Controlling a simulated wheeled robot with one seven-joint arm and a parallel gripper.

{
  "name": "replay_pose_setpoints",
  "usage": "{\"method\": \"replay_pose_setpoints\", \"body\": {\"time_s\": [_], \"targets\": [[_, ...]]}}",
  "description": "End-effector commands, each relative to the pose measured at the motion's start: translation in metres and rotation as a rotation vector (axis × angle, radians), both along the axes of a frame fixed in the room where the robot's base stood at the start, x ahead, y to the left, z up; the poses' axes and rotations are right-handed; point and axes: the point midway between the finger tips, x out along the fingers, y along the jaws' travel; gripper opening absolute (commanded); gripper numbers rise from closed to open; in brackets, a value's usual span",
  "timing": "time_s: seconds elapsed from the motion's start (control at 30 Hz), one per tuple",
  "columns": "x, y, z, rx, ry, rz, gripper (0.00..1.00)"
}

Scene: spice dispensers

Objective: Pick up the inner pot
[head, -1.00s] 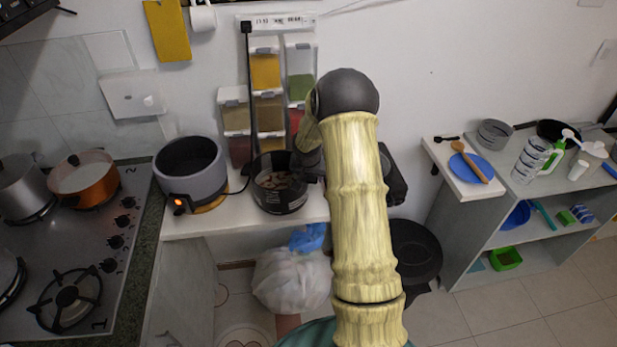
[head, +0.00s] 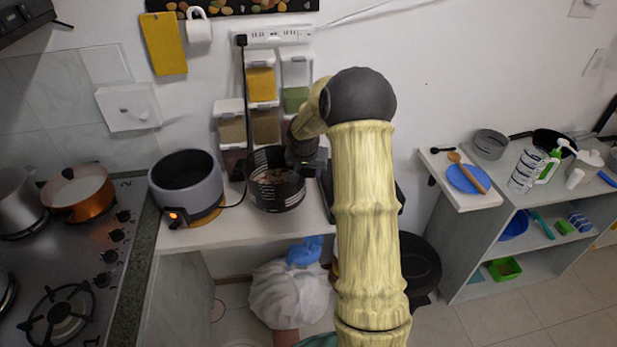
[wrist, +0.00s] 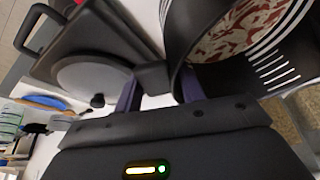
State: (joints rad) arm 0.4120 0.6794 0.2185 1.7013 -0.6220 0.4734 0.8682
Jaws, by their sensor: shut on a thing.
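The inner pot (head: 277,197) is dark with pale marks on its wall and holds brownish-red and pale food pieces. In the head view it appears held a little above the white counter, roughly upright. My gripper (head: 309,165) is at its right side, shut on a black handle-like part of it. In the wrist view the gripper (wrist: 158,88) has its two fingers on either side of that black part, and the pot (wrist: 222,78) fills the upper right. The exact contact is partly hidden.
A grey cooker (head: 185,192) with an orange light stands left of the pot. Spice dispensers (head: 262,86) hang on the wall behind. A stove with an orange pot (head: 82,196) is at far left. A dark appliance with a round lid (wrist: 92,82) is beside the gripper.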

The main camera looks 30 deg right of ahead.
Motion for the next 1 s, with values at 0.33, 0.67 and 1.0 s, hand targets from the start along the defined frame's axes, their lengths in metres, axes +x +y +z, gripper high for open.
{"method": "replay_pose_setpoints", "body": {"time_s": [0.33, 0.67, 1.0], "targets": [[0.002, 0.0, 0.021, -0.001, -0.008, -0.003, 0.0], [0.002, 0.0, 0.025, 0.0, -0.009, -0.001, 0.0], [0.002, 0.0, 0.025, 0.0, -0.008, -0.001, 0.0]]}}
